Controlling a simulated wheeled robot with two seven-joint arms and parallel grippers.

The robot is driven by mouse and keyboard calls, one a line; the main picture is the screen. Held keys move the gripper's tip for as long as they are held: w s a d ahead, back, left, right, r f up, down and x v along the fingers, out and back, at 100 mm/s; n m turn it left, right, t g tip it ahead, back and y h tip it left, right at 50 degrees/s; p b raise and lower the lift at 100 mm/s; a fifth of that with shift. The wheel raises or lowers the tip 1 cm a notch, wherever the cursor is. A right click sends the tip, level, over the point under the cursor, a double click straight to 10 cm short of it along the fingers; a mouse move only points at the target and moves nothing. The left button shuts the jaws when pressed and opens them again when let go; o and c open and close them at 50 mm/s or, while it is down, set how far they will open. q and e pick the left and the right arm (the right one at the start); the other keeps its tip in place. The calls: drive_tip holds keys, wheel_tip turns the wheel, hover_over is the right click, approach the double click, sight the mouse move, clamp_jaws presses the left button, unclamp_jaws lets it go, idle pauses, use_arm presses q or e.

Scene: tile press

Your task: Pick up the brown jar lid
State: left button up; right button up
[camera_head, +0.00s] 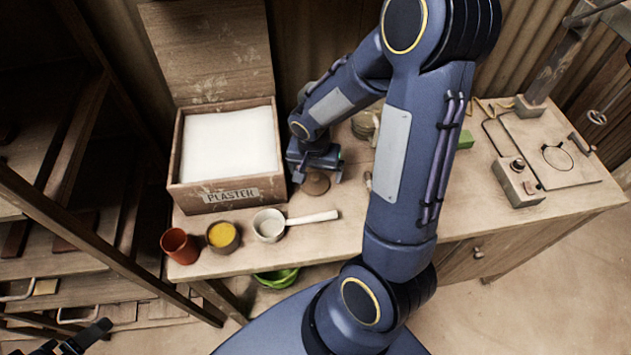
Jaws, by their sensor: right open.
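The brown jar lid (315,185) is a small round disc with a raised middle. It lies on the workbench just right of the plaster box. My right gripper (318,174) is open and points down over the lid, with one finger on each side of it in the picture. The gripper body hides the lid's far part, and I cannot tell whether the fingers touch it. A dark part at the bottom left edge looks like my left gripper (78,342); its jaws are not clear.
The open plaster box (231,192) stands left of the lid. A terracotta cup (179,246), a yellow-filled pot (222,236) and a white handled ladle (269,225) line the front edge. A jar (362,125) and green block (466,140) are partly behind my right arm. A press plate (575,165) is at right.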

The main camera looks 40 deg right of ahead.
sight(315, 176)
wheel_tip(315, 176, down, 4)
drive_tip(key=shift+w+d+r, duration=0.15)
drive_tip(key=shift+r, duration=0.1)
drive_tip(key=shift+c, duration=0.2)
drive_tip(key=c, duration=1)
drive_tip(key=shift+r, duration=0.15)
